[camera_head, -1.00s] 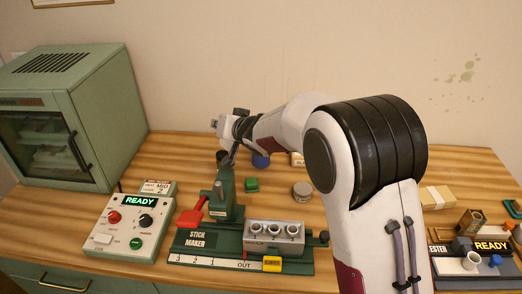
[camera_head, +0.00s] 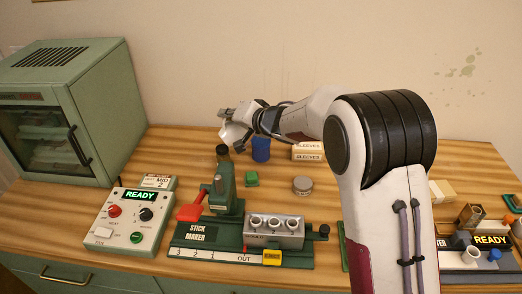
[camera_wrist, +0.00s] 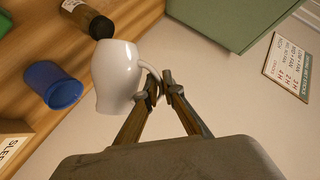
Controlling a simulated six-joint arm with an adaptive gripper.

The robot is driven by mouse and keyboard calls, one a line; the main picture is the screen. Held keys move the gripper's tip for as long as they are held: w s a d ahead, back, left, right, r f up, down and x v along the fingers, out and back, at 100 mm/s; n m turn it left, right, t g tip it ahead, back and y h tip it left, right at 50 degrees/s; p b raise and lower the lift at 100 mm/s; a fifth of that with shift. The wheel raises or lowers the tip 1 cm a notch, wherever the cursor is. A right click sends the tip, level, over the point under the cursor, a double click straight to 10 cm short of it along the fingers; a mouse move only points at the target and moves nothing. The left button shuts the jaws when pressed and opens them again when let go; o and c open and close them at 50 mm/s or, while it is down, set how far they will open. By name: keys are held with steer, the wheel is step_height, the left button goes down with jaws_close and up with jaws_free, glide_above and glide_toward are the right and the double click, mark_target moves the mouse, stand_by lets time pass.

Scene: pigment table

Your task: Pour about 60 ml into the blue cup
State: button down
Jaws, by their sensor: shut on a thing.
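My gripper (camera_head: 243,113) is shut on the handle of a white jug (camera_head: 231,132), held up above the back of the table. In the wrist view, the fingertips (camera_wrist: 160,86) pinch the handle and the jug's smooth white body (camera_wrist: 115,78) is beside them. The jug's inside and contents are hidden, and I cannot tell its exact tilt. The blue cup (camera_head: 261,150) stands on the table, to the right of and below the jug in the head view. It also shows in the wrist view (camera_wrist: 50,84), apart from the jug.
A dark bottle (camera_head: 222,154) stands left of the cup, close below the jug. White sleeves boxes (camera_head: 307,151) are to the cup's right. A green block (camera_head: 252,178) and a round grey tin (camera_head: 302,185) lie in front. The stick maker (camera_head: 225,200) stands at the front.

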steer(key=shift+w+d+m+y+p, duration=0.3)
steer(key=shift+d+m+p, duration=0.1)
steer(key=shift+p, duration=0.65)
steer(key=shift+w+d+f+m+y, duration=0.15)
steer(key=shift+w+d+m+y, duration=0.35)
steer(key=shift+d, duration=0.45)
stand_by(1.3)
steer(key=shift+s+a+r+h, duration=0.15)
steer(key=shift+s+a, duration=0.1)
steer(key=shift+a, duration=0.15)
steer(key=shift+s+a+r+h, duration=0.1)
steer(key=shift+s+a+h, duration=0.1)
steer(key=shift+a, duration=0.2)
steer(key=shift+s+a+n+h, duration=0.5)
steer(key=shift+a+n+h, duration=0.2)
steer(key=shift+n, duration=0.4)
steer(key=shift+s+a+f+n+h, duration=0.1)
steer(key=shift+s+a+n+h, duration=0.1)
steer(key=shift+a+n+h, duration=0.1)
steer(key=shift+f, duration=0.1)
steer(key=shift+s+a+f+n+t+h+b, duration=0.15)
steer(key=shift+a+f+n+t+h+b, duration=0.1)
steer(key=shift+f+n+t+b, duration=0.2)
steer(key=shift+s+a+r+n, duration=0.1)
steer(key=shift+a+r+n, duration=0.05)
steer(key=shift+r+n, duration=0.1)
